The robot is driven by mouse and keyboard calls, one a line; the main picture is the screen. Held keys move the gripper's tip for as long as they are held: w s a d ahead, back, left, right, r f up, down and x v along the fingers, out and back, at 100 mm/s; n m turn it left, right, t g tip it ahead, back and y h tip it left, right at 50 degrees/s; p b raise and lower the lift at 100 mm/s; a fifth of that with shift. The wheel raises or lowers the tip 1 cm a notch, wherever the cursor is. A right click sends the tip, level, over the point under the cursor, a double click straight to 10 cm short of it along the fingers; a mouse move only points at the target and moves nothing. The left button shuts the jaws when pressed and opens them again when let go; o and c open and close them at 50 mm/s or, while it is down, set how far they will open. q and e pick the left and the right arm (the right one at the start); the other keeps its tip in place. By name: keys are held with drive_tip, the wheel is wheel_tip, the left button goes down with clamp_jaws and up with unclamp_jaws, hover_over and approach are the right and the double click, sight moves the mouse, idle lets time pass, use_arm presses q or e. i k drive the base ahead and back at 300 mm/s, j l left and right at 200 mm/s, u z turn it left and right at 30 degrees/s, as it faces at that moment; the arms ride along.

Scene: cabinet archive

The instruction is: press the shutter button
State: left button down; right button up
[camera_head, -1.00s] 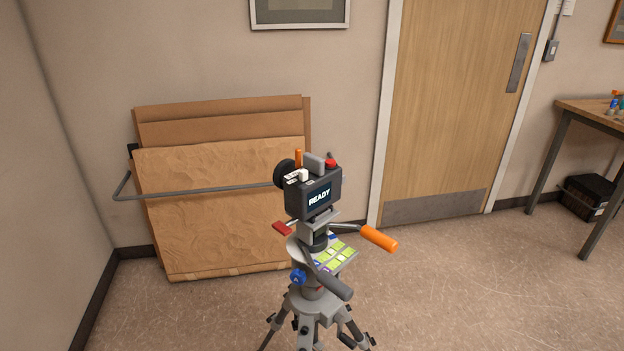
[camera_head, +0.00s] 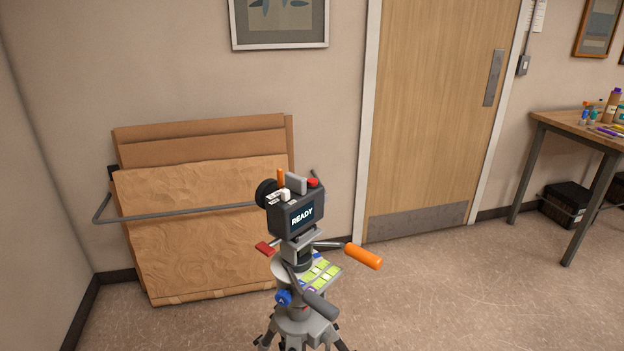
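A dark camera (camera_head: 297,211) stands upright on a grey tripod (camera_head: 299,326) near the middle of the head view. Its rear screen faces me and reads READY. On its top are a red round button (camera_head: 313,183), a white block-shaped control (camera_head: 285,195) and an orange upright piece (camera_head: 281,178). Which of these is the shutter button is not labelled legibly. An orange handle (camera_head: 363,256) and a dark grey handle (camera_head: 320,304) stick out from the tripod head. Neither of my grippers is in view.
Cardboard sheets (camera_head: 205,235) lean on the wall behind a metal rail (camera_head: 160,215). A closed wooden door (camera_head: 430,110) is behind to the right. A worktable (camera_head: 570,126) with bottles and a black crate (camera_head: 568,203) stand at the right. Floor right of the tripod is clear.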

sight(312, 182)
drive_tip(key=i+l+u, duration=0.1)
drive_tip(key=u, duration=0.8)
drive_tip(key=i+l+u, duration=0.1)
drive_tip(key=l+u, duration=0.3)
drive_tip(key=l, duration=0.8)
drive_tip(key=l+u, duration=0.45)
drive_tip(key=l, duration=0.75)
